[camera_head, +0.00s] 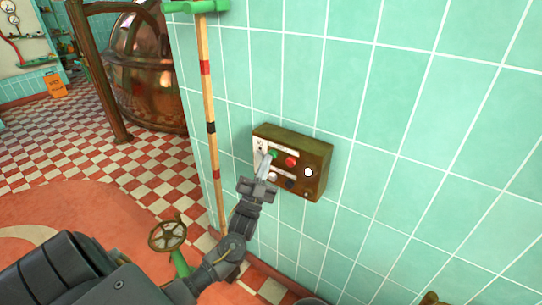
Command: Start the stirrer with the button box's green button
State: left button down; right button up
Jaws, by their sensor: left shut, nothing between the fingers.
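The button box (318,152) is a brown box on the teal tiled wall. Its green button (274,154) is at the upper left of its face, with a red button (291,161) to its right. My left gripper (266,158) is shut and empty, its fingertips at the green button's left side, partly over it. I cannot tell whether they touch it. A large copper kettle (150,75) stands at the back left; no stirrer is visible. My right gripper is not in view.
A striped wooden pole (206,95) stands against the wall left of the box. A brass handwheel (167,235) on a green stem is below, close to my left arm. An orange floor sign (55,86) stands far left. The wall right of the box is clear.

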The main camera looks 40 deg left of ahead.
pick_arm(q)
jog(key=shift+s, duration=0.65)
jog(key=s+p, duration=0.2)
jog(key=s, duration=0.3)
jog(key=shift+d, duration=0.1)
dwell(0.8)
